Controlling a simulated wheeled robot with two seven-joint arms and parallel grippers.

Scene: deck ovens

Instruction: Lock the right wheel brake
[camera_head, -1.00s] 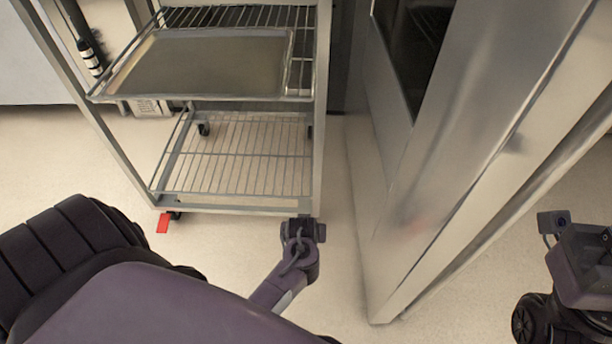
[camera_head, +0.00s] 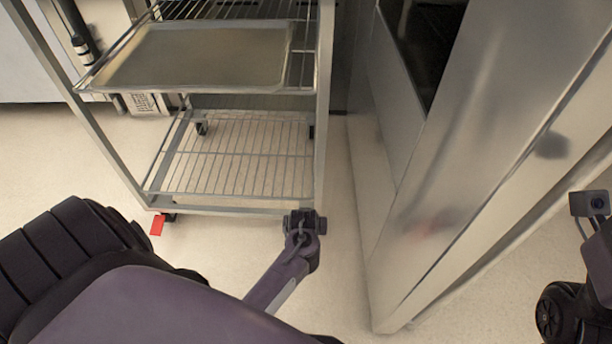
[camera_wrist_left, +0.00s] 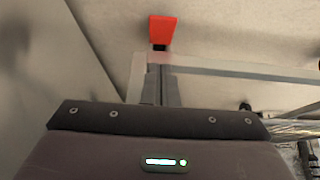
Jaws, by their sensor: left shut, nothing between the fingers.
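The wheeled rack (camera_head: 323,120) stands ahead with its right front post beside the oven. My left gripper (camera_head: 303,218) is at the foot of this post, low over the floor, and covers the right wheel in the head view. In the left wrist view a red brake pedal (camera_wrist_left: 161,31) sticks out from the rack's corner, just beyond the fingertips of my left gripper (camera_wrist_left: 161,70). The fingers are shut and empty; I cannot tell whether they touch the pedal. Another red pedal (camera_head: 157,225) shows at the rack's left front wheel.
The steel oven front (camera_head: 440,200) stands close on the right of the rack, with a narrow strip of floor between. A tray (camera_head: 195,57) lies on the rack's upper shelf, and the lower wire shelf (camera_head: 235,155) is empty. The floor in front is clear.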

